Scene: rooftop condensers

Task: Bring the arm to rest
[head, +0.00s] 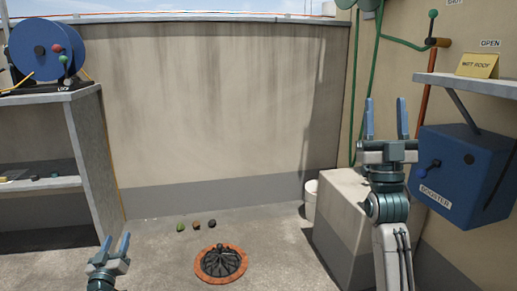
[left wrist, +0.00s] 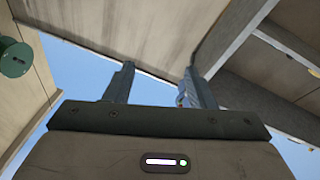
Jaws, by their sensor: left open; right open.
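My left gripper (head: 115,244) is low at the left of the head view, its two blue fingers apart and pointing up, with nothing between them. In the left wrist view its fingers (left wrist: 158,88) are spread and empty against walls and sky. My right gripper (head: 385,120) is raised at the right of the head view, in front of the wall. Its two blue fingers are apart and empty. The right arm stands upright beneath it, in front of a concrete block.
A shelf unit (head: 98,140) with a blue reel (head: 40,50) stands at the left. A blue booster box (head: 462,172) and a shelf with a yellow sign (head: 478,66) are at the right. A drain (head: 221,263), several small lumps and a white bucket (head: 311,198) are on the floor.

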